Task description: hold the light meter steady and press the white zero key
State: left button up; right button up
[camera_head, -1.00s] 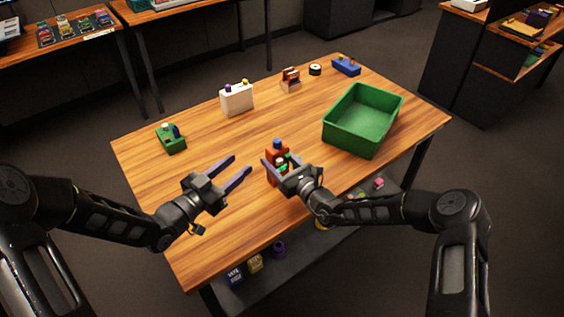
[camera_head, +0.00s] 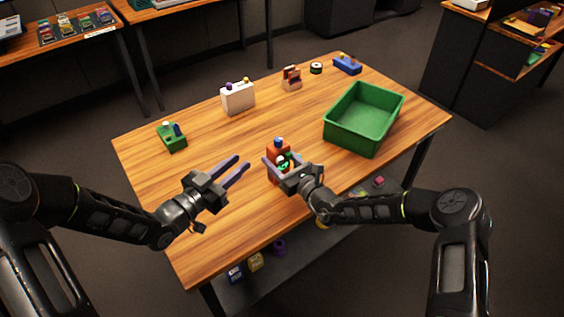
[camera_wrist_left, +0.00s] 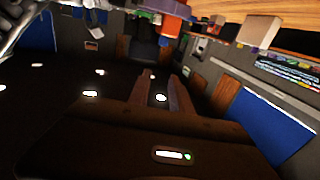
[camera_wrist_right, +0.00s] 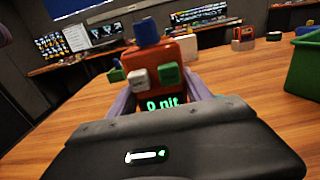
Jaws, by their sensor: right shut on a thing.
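The light meter (camera_head: 277,152) is a red-orange block with a blue knob on top, near the front middle of the table. In the right wrist view the meter (camera_wrist_right: 181,51) faces me, with a green lit display reading "0 nit". My right gripper (camera_head: 280,166) is shut on the meter, one finger at each side. My left gripper (camera_head: 242,161) is open and empty, left of the meter and apart from it.
A green bin (camera_head: 364,119) stands right of the meter. A green device (camera_head: 172,138), a white box (camera_head: 237,97), a brown-red device (camera_head: 291,78), a small round black item (camera_head: 316,68) and a blue device (camera_head: 347,65) stand along the back. The left front tabletop is clear.

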pick_arm(q)
grip_shut()
dwell(1.3)
